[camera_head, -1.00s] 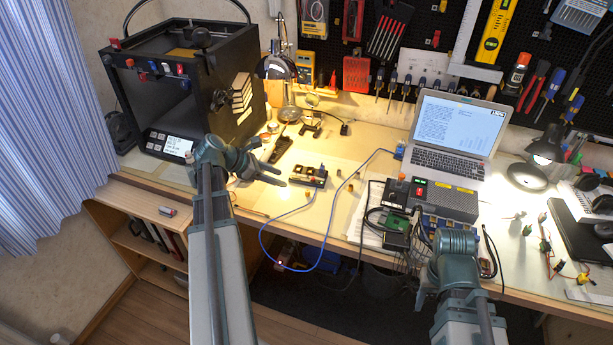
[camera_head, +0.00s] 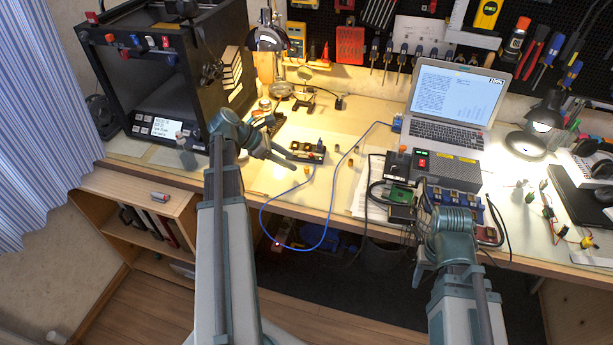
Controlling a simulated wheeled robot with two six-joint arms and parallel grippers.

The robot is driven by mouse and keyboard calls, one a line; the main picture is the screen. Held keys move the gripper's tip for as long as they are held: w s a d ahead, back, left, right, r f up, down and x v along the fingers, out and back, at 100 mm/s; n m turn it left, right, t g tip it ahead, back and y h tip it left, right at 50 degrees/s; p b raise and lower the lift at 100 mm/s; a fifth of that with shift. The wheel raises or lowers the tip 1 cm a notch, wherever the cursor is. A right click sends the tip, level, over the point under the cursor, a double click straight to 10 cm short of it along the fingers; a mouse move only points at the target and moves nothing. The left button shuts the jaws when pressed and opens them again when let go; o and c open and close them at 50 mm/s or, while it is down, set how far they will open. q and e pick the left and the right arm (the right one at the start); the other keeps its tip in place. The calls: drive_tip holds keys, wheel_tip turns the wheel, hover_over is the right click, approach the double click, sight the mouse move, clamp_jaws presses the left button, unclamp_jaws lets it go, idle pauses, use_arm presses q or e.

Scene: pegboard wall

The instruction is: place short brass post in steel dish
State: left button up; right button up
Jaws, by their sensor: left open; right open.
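Several small brass-coloured posts stand on the mat at the middle of the bench. One (camera_head: 350,162) is right of the small black block, another (camera_head: 337,148) is a little behind it, and a third (camera_head: 307,170) is in front of the block. I cannot tell which is the short one. A round metallic shape (camera_head: 281,90) under the lamp at the back may be the steel dish or the lamp base. My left gripper (camera_head: 290,160) is open and empty, over the bench left of the posts. My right gripper (camera_head: 428,258) is at the bench's front edge; its fingers are mostly hidden.
A black 3D printer (camera_head: 165,75) stands at the left. A small black block (camera_head: 308,151) lies beside my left fingers, with a blue cable (camera_head: 330,200) looping over the front edge. A grey power box (camera_head: 443,170) and laptop (camera_head: 452,108) are at the right. The bench's middle is mostly clear.

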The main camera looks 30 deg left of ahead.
sight(306, 167)
use_arm(q)
drive_tip(key=shift+w+d+f, duration=0.25)
drive_tip(key=shift+d+f, duration=0.05)
drive_tip(key=shift+f, duration=0.05)
drive_tip(key=b+x, duration=0.3)
drive_tip(key=x, duration=0.2)
drive_tip(key=shift+w+d, duration=0.2)
drive_tip(key=shift+w, duration=0.05)
drive_tip(key=shift+r, duration=0.15)
clamp_jaws()
